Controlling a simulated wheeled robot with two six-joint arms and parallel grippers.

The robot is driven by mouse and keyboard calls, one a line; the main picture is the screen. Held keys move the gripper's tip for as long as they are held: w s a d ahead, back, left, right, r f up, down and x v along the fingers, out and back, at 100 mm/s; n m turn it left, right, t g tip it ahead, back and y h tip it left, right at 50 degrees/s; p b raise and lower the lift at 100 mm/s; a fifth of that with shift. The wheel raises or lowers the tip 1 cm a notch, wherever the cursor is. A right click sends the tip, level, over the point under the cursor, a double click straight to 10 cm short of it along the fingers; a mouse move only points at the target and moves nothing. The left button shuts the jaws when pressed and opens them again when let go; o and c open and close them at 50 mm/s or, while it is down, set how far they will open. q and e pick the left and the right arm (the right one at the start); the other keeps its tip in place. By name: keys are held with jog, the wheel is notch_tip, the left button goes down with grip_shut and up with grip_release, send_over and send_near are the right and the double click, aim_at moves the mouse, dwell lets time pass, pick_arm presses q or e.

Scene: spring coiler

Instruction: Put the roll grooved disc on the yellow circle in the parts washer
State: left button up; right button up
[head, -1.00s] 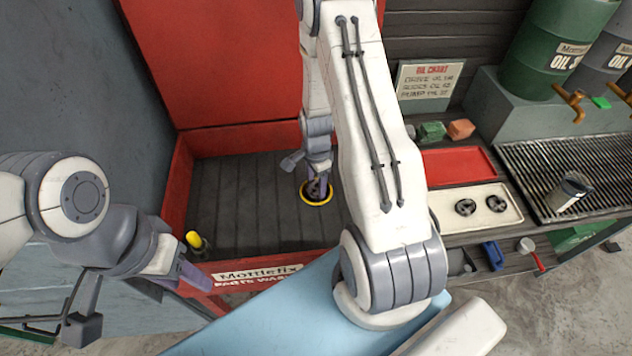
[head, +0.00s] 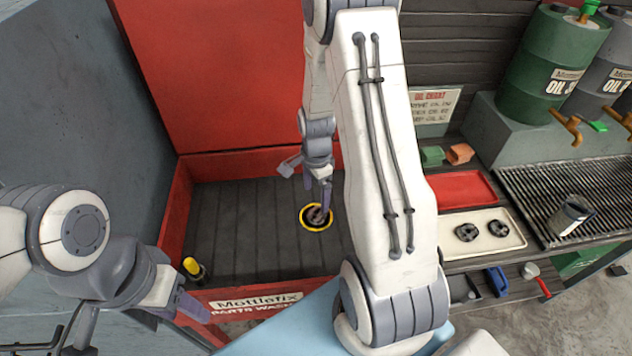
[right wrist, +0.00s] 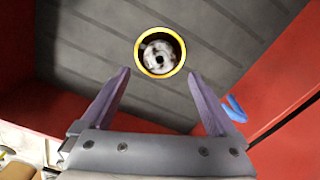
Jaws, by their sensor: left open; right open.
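The roll grooved disc (head: 317,213) lies inside the yellow circle (head: 317,229) on the grey ribbed floor of the red parts washer (head: 262,268). In the right wrist view the disc (right wrist: 159,58) is a pale, mottled round piece with a dark centre hole, within the yellow ring (right wrist: 160,76). My right gripper (head: 322,200) is open and empty above it; in the right wrist view its purple fingers (right wrist: 165,95) are spread wide, apart from the disc. My left gripper (head: 150,318) is open at the lower left, outside the washer.
A cream tray (head: 482,252) with two dark discs stands on the bench to the right, near a red tray (head: 465,190). A grated bench (head: 560,185) holds a metal can (head: 571,214). A yellow-and-black object (head: 194,268) stands at the washer's front left.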

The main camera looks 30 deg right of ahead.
notch_tip(320, 180, up, 5)
jog(key=s+a+r+n, duration=0.2)
jog(key=a+r+n, duration=0.25)
jog(key=a, duration=0.25)
jog(key=s+a+r+n, duration=0.2)
jog(key=a+r+n, duration=0.1)
jog(key=a+n, duration=0.4)
jog(key=s+a+r+n, duration=0.2)
jog(key=s+a+n, duration=0.3)
jog(key=s+n, duration=0.2)
jog(key=s+a+r+n+y, duration=0.1)
jog(key=s+a+r+n, duration=0.2)
jog(key=s+a+n, duration=0.2)
jog(key=s+n, duration=0.2)
jog(key=s, duration=0.1)
jog(key=shift+s+a+r, duration=0.15)
jog(key=shift+s+a, duration=0.05)
jog(key=shift+a, duration=0.2)
